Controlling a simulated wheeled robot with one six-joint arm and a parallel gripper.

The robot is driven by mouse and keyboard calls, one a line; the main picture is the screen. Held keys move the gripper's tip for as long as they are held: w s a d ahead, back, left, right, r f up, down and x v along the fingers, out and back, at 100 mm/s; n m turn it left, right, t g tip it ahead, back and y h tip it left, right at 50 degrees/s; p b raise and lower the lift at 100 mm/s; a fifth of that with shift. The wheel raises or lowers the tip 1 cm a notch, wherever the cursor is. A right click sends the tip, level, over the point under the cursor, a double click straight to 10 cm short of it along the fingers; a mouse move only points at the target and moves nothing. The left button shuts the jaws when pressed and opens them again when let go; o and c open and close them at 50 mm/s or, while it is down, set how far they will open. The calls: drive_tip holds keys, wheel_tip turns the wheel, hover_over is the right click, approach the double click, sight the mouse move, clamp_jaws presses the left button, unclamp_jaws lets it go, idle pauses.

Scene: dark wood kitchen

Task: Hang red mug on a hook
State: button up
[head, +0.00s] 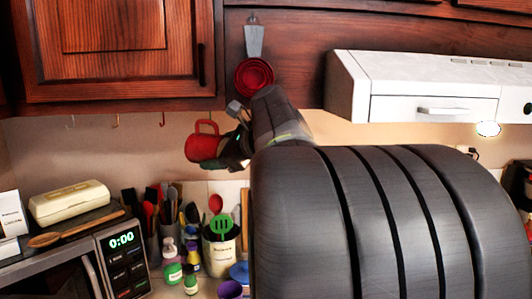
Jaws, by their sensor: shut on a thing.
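The red mug (200,148) is in the air in front of the backsplash, below the upper cabinet. It is tilted, with its handle pointing up. My gripper (234,143) is at its right side and shut on it; the exact grip is partly hidden by the gripper and the arm. A row of small hooks hangs under the cabinet: one hook (115,121) shows clearly left of the mug, and another hook (71,122) is farther left. They look empty.
The wooden cabinet (110,50) is above the mug. Red measuring cups (254,77) hang on the cabinet frame near my arm. Below are a utensil crock (222,252), bottles (172,268) and a microwave (75,262). A white range hood (420,85) is at right.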

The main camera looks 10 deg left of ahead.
sight(221, 144)
drive_tip(key=shift+w+a, duration=0.25)
drive_tip(key=shift+w, duration=0.8)
drive_tip(key=shift+w+a, duration=0.3)
drive_tip(key=shift+w, duration=0.8)
drive_tip(key=shift+w+a, duration=0.25)
drive_tip(key=shift+w, duration=0.8)
drive_tip(key=shift+w+a+f, duration=0.15)
drive_tip(key=shift+w+f, duration=0.15)
drive_tip(key=shift+w, duration=0.2)
drive_tip(key=shift+w+f+p, duration=0.15)
drive_tip(key=shift+f+p, duration=0.05)
drive_tip(key=shift+p, duration=0.1)
drive_tip(key=o, duration=1.3)
drive_tip(key=shift+f, duration=0.1)
drive_tip(key=shift+c, duration=0.2)
drive_tip(key=b+v, duration=0.1)
drive_tip(key=v, duration=0.6)
drive_tip(key=shift+d+b, duration=0.2)
drive_tip(key=shift+b, duration=0.1)
drive_tip(key=shift+a, duration=0.1)
